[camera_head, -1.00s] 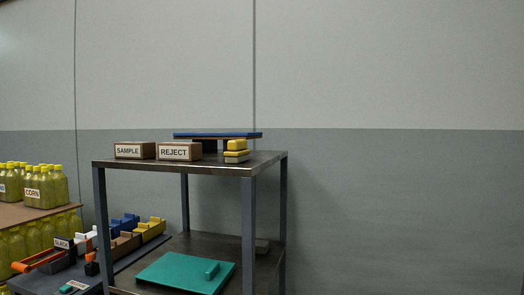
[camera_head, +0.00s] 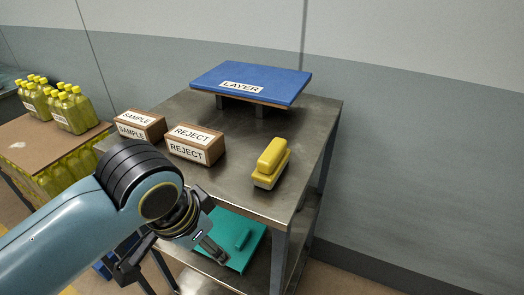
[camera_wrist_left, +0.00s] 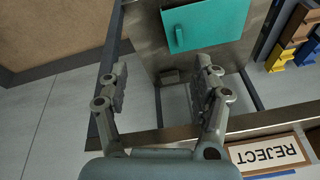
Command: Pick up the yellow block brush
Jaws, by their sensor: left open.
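The yellow block brush (camera_head: 272,157) lies on the front right part of the metal cart's top shelf (camera_head: 232,196). It has a yellow upper body and a pale underside, and nothing covers it in the head view. My left gripper (camera_head: 170,258) is open and empty, low in front of the cart's front edge, to the left of the brush and apart from it. The left wrist view shows its two spread fingers (camera_wrist_left: 160,82) with nothing between them. The brush is not seen in the left wrist view. My right gripper is in neither view.
SAMPLE (camera_head: 140,124) and REJECT (camera_head: 194,144) blocks stand left of the brush. A blue LAYER board (camera_head: 252,82) is raised behind. A teal board (camera_head: 238,232) lies on the lower shelf. Yellow-capped bottles (camera_head: 68,108) stand at left. The shelf around the brush is clear.

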